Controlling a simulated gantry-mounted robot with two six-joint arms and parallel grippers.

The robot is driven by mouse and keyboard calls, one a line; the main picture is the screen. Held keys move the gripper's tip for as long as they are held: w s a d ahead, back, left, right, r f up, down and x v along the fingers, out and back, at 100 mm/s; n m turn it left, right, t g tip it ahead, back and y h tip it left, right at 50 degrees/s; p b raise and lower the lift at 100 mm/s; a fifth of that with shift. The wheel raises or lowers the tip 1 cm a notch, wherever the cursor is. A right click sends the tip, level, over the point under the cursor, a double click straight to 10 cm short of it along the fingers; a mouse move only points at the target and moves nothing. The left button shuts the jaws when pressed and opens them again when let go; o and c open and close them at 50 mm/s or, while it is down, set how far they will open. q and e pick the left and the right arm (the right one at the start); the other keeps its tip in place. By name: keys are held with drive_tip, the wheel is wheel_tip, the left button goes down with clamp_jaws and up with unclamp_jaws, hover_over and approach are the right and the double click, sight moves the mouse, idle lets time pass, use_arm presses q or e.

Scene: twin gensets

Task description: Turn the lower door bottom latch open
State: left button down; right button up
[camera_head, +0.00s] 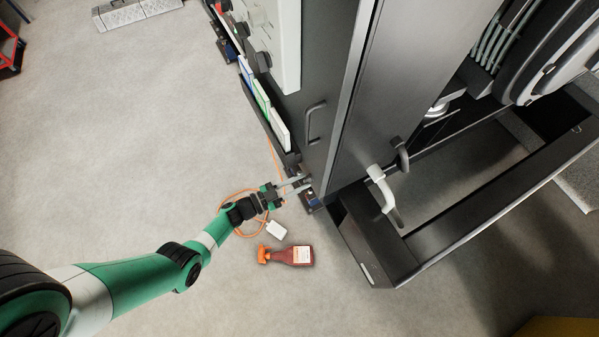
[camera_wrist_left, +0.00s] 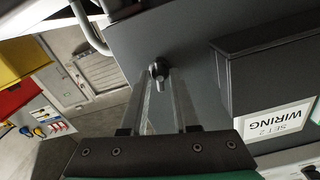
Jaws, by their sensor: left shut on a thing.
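The lower door bottom latch is a small dark knob (camera_wrist_left: 159,73) on the grey door panel (camera_wrist_left: 195,50) in the left wrist view. My left gripper (camera_head: 298,185) is at the bottom corner of the tall dark cabinet (camera_head: 345,120) in the head view. In the wrist view its two long fingers (camera_wrist_left: 162,85) reach up to the latch, one on either side, and are shut on it. The latch is mostly hidden by the fingertips in the head view. My right gripper is in neither view.
A door handle (camera_head: 311,122) is above the gripper. A red spray bottle (camera_head: 288,255) and a white box (camera_head: 276,229) with an orange cord lie on the floor nearby.

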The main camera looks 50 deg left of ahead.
use_arm(q)
drive_tip(key=shift+n, duration=1.3)
drive_tip(key=c, duration=0.7)
unclamp_jaws()
